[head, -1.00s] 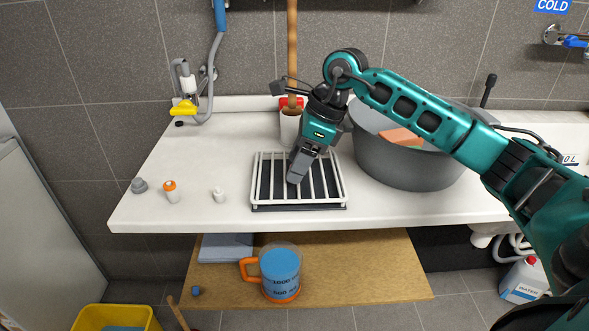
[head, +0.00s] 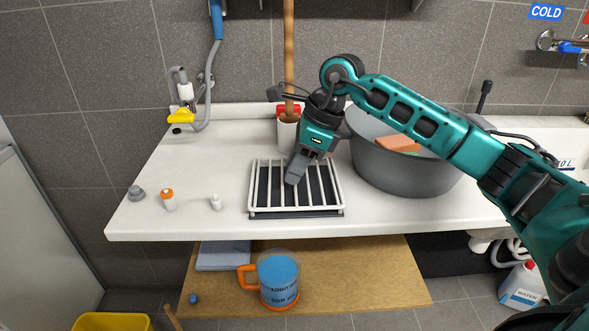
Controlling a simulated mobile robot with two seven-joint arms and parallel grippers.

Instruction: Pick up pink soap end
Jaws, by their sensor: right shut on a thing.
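My right gripper (head: 293,180) points down over the white-barred rack (head: 338,200) on the counter. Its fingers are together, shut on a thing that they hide. I cannot make out the held thing's shape or colour. The fingertips appear at or just above the bars; the exact gap cannot be told. No pink soap end shows clearly anywhere else. A salmon-coloured block (head: 397,144), partly behind my right arm, lies in the grey tub (head: 385,180); what it is I cannot tell. My left gripper is not in view.
The white counter (head: 225,175) is clear left of the rack, apart from an orange-capped bottle (head: 169,201), a small white bottle (head: 216,202) and a grey knob-like piece (head: 136,194). A blue-filled jug (head: 279,283) sits on the lower shelf.

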